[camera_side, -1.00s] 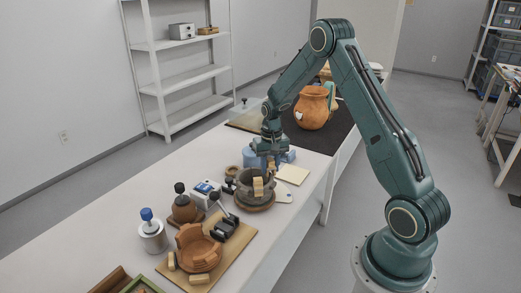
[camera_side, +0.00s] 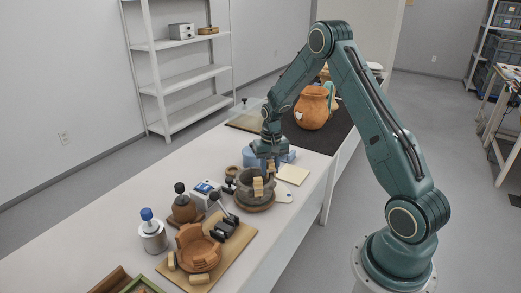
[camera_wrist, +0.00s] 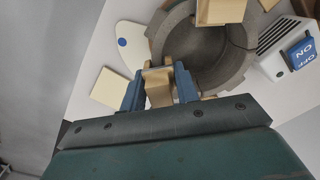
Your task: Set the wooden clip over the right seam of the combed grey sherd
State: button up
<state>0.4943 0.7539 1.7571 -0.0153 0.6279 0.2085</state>
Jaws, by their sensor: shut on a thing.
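The grey vessel (camera_side: 264,203) stands on a round brown base on the white table, and it fills the upper middle of the wrist view (camera_wrist: 197,68). The combed sherd and its seams are too small to pick out. One wooden clip (camera_side: 258,188) sits on the vessel's near side; it shows at the top of the wrist view (camera_wrist: 222,10). My gripper (camera_side: 270,160) is shut on another wooden clip (camera_wrist: 158,84), between its blue fingers, at the vessel's rim. I cannot tell whether this clip straddles the wall or is only above it.
A cream square pad (camera_side: 293,174) and a white piece with a blue dot (camera_wrist: 128,42) lie beside the vessel. A white box with a blue switch (camera_wrist: 302,52) stands close on its other side. An orange bowl (camera_side: 200,250) with clips beside it is on a board nearer the camera.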

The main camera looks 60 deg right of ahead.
jog(key=o, duration=0.8)
jog(key=shift+r, duration=0.15)
jog(key=shift+r, duration=2.15)
